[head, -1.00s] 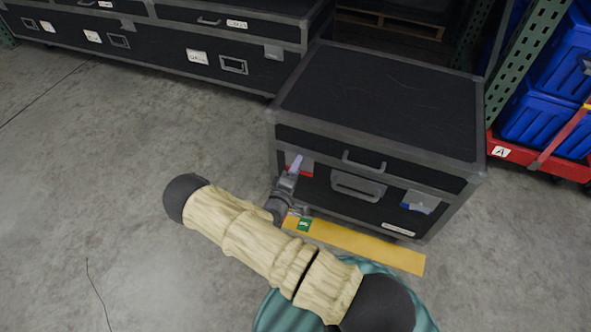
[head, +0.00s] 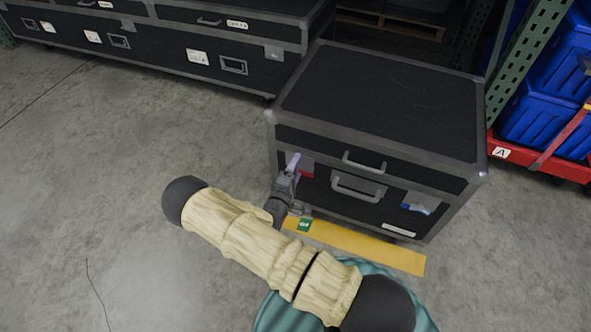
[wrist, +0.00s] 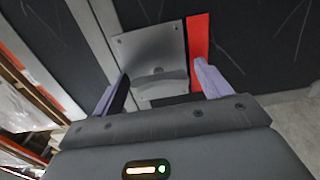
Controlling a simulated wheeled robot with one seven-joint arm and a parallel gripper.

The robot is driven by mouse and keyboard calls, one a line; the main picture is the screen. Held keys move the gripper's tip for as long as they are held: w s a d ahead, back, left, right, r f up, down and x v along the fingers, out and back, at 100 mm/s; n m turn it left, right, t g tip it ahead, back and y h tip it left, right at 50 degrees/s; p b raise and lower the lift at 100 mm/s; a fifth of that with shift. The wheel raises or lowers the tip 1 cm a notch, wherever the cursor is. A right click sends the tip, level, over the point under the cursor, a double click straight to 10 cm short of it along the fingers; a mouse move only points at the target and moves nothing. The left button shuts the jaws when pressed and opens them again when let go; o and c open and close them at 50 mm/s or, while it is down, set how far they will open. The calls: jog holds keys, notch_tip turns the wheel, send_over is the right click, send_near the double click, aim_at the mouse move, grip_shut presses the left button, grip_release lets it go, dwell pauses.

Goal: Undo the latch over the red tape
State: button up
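The black case (head: 385,97) with grey metal edges stands on the floor in front of me. Red tape (head: 307,174) shows on its front at the left, and in the wrist view the red tape (wrist: 198,50) runs beside a grey metal latch plate (wrist: 150,56). My gripper (head: 294,164) is at that latch. In the wrist view its two pale purple fingers (wrist: 160,84) are apart, one on each side of the latch's lower part. Whether they touch it, I cannot tell. My gripper hides most of the latch in the head view.
A second latch with blue tape (head: 419,203) is at the right of the case front. A handle (head: 358,187) sits between them. Yellow tape (head: 355,246) lies on the floor before the case. Blue totes (head: 538,118) on a red base stand at the right.

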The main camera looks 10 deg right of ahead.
jog(key=shift+s, duration=0.1)
jog(key=p+v, duration=0.3)
jog(key=v, duration=1.4)
